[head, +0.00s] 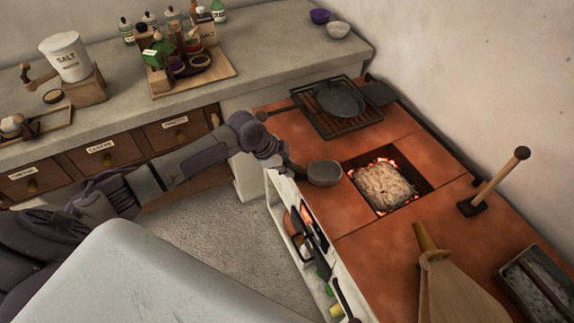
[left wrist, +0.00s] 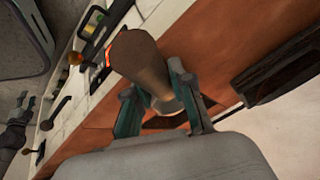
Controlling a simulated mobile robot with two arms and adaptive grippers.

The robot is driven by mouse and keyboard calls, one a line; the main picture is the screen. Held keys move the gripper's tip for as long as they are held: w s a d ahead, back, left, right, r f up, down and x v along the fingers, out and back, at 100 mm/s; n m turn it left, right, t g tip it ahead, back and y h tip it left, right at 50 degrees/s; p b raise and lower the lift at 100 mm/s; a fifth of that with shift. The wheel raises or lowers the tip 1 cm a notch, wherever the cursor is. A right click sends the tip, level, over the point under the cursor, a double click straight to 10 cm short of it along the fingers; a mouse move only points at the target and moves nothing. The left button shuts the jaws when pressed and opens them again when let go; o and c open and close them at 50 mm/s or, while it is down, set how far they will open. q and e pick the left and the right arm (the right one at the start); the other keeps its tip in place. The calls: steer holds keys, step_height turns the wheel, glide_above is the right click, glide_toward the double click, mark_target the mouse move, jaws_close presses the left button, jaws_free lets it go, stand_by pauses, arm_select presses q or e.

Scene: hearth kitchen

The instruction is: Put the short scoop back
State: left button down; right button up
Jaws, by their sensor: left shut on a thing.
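My left gripper (head: 270,152) is above the front edge of the red stove top. In the left wrist view its two fingers (left wrist: 160,105) are closed around a brown, flared piece, which I take for part of the short scoop (left wrist: 138,55). In the head view the grey, round bowl of the scoop (head: 324,173) extends right from the gripper, over the stove top. I cannot tell whether the bowl touches the surface. The fingertips are too small to make out in the head view.
A square fire opening (head: 385,186) with a pale lump and glowing edges is right of the scoop.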

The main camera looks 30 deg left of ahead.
arm_select(q)
steer(key=c, duration=1)
jaws_free()
steer(key=shift+r, duration=0.15)
steer(key=v, duration=1.2)
steer(key=shift+s+d, duration=0.1)
